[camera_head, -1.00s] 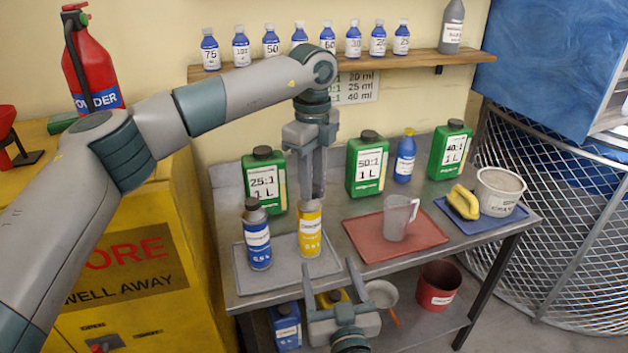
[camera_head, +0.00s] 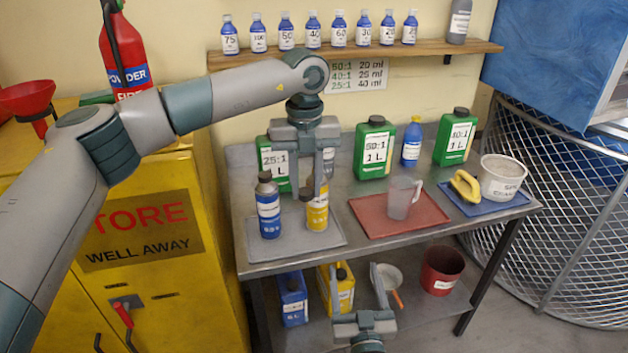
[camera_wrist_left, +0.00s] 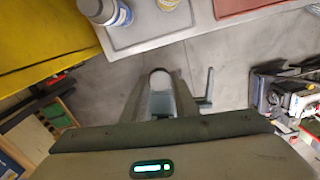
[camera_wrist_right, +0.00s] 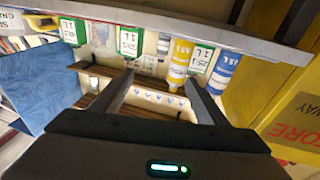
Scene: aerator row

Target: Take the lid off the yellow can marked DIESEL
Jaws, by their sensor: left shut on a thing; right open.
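A slim yellow can (camera_head: 317,217) with a white label stands upright on the grey tray beside a blue can (camera_head: 268,208); its wording is too small to read. My left gripper (camera_head: 314,191) points down and covers the yellow can's top in the head view. In the left wrist view my left gripper (camera_wrist_left: 160,78) is shut on a pale round lid (camera_wrist_left: 160,82), over floor in front of the table; the yellow can (camera_wrist_left: 168,4) is apart from it. My right gripper (camera_head: 355,270) is open and empty, low before the table; its fingers also show in the right wrist view (camera_wrist_right: 160,78).
The grey tray (camera_head: 250,245), a red tray (camera_head: 425,212) with a clear jug (camera_head: 403,197), and green jugs (camera_head: 375,150) share the table. A yellow jerrycan (camera_head: 343,290) and red pot (camera_head: 441,270) stand on the lower shelf. A yellow cabinet (camera_head: 170,285) is at left.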

